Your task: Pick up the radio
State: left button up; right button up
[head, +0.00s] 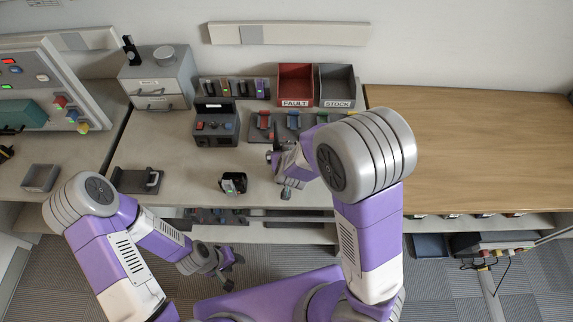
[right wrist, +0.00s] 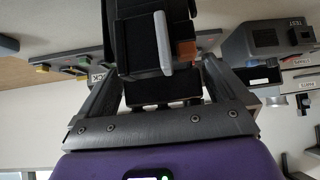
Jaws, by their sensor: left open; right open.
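A small black radio (head: 233,183) with a pale, green-tinged face stands on the bench, near its front edge. My right gripper (head: 277,173) is over the bench to the right of the radio and apart from it; it is open, and partly hidden by its own arm. In the right wrist view a dark block with a light grey bar (right wrist: 158,40) shows between and beyond the spread fingers (right wrist: 160,88); I cannot tell whether it is the radio. My left gripper (head: 230,272) is open and empty, low in front of the bench.
A grey test box (head: 216,138) stands behind the radio. A rack of handsets (head: 235,87), a red FAULT bin (head: 295,82) and a grey STOCK bin (head: 338,85) are farther back. A dark cradle (head: 137,181) sits at left. The wooden top (head: 470,140) at right is clear.

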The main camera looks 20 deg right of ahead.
jog(key=shift+x, duration=0.95)
jog(key=shift+c, duration=0.3)
jog(key=shift+r, duration=0.1)
jog(key=c, duration=1)
jog(key=shift+r, duration=0.1)
jog(key=shift+c, duration=0.2)
notch_tip(320, 180, up, 23)
jog(key=p, duration=1.8)
jog(key=shift+p, duration=0.3)
jog(key=shift+r, duration=0.1)
